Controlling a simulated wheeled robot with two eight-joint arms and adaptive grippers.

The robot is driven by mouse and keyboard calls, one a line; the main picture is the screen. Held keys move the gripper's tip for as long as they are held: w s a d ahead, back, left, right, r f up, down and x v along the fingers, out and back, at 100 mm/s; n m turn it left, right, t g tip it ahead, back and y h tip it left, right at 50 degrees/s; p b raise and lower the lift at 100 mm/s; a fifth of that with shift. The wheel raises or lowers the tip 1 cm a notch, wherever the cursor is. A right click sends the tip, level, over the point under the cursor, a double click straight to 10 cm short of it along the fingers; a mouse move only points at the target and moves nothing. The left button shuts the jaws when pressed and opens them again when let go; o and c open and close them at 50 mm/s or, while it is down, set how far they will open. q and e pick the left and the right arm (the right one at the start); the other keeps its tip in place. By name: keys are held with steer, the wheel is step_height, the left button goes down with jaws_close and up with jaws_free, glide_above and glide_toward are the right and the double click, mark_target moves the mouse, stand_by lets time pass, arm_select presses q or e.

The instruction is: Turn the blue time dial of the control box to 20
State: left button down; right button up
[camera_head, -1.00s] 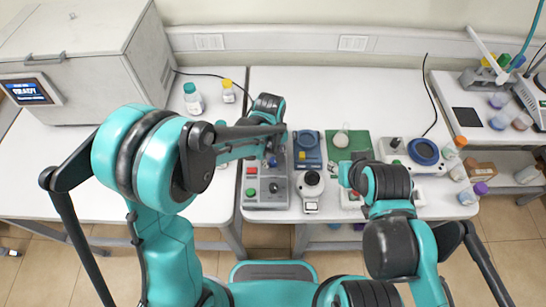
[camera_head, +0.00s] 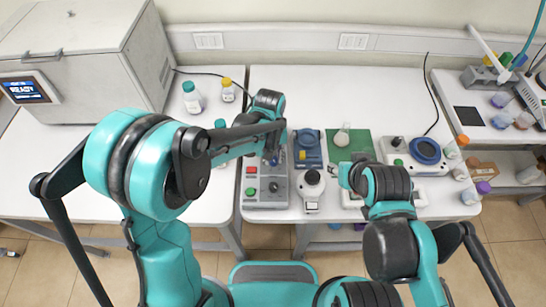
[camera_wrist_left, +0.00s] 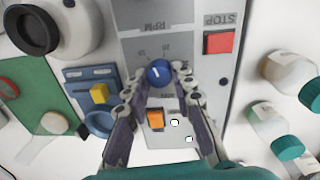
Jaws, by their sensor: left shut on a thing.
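The grey control box (camera_head: 266,203) stands near the front edge of the table, with red and green buttons and a dark knob showing in the head view. Its blue time dial (camera_wrist_left: 159,73) is round, with a white pointer mark, in the left wrist view. My left gripper (camera_wrist_left: 159,80) is shut on the blue dial, one finger on each side. In the head view the left gripper (camera_head: 272,158) is over the far part of the box, and the arm partly covers it.
An orange switch (camera_wrist_left: 156,119) and a red stop button (camera_wrist_left: 219,42) are close to the dial. A blue device (camera_head: 308,145), a white round-topped device (camera_head: 312,186) and a green mat (camera_head: 362,143) are to the right. Bottles (camera_head: 193,98) stand at the back left.

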arm_select(q)
steer(key=m, duration=0.3)
steer(key=shift+m+b, duration=0.3)
steer(key=shift+b, duration=0.1)
steer(key=shift+m+b, duration=0.3)
steer(key=shift+m, duration=1.5)
steer(key=c, duration=1.3)
jaws_free()
steer(key=shift+o, duration=0.2)
step_height(320, 180, up, 12)
steer(key=shift+w+a, duration=0.15)
